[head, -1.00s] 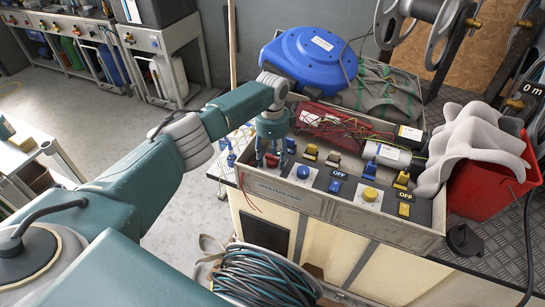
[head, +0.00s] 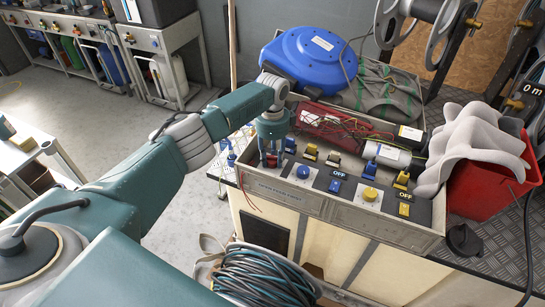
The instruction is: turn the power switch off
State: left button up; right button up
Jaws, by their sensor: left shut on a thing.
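The control panel (head: 318,207) is a long grey box on top of the workbench. It carries several coloured switches and knobs. My left gripper (head: 271,162) points down at the panel's left end, shut on a small red switch part (head: 271,160) that shows between its fingers. The fingers hide most of that part, so its position cannot be read. Two small displays read OFF (head: 337,173). My right gripper is not in view.
Behind the switches lie a red unit with loose wires (head: 330,122) and a white cylinder (head: 388,155). A blue hose reel (head: 315,55) stands behind. A red bin (head: 490,185) with grey cloth (head: 470,145) is at right. A coiled hose (head: 262,277) is below the bench front.

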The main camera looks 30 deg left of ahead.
pick_arm(q)
jog(key=n+p, duration=0.1)
jog(key=n, duration=0.2)
jog(key=shift+d+r+n, duration=0.1)
jog(key=shift+r+n, duration=0.05)
jog(key=shift+n, duration=0.25)
jog(key=n+p, duration=0.1)
jog(key=n, duration=0.3)
jog(key=shift+w+n+p, duration=0.1)
jog(key=shift+n+p, duration=0.2)
jog(key=shift+p, duration=0.1)
jog(key=n+p, duration=0.1)
jog(key=n, duration=0.3)
jog(key=shift+o, duration=0.2)
jog(key=n, duration=0.4)
jog(key=shift+p, duration=0.35)
jog(key=shift+o, duration=0.2)
jog(key=shift+n, duration=0.4)
jog(key=o, duration=0.9)
jog(key=shift+a, duration=0.2)
jog(key=shift+o, duration=0.7)
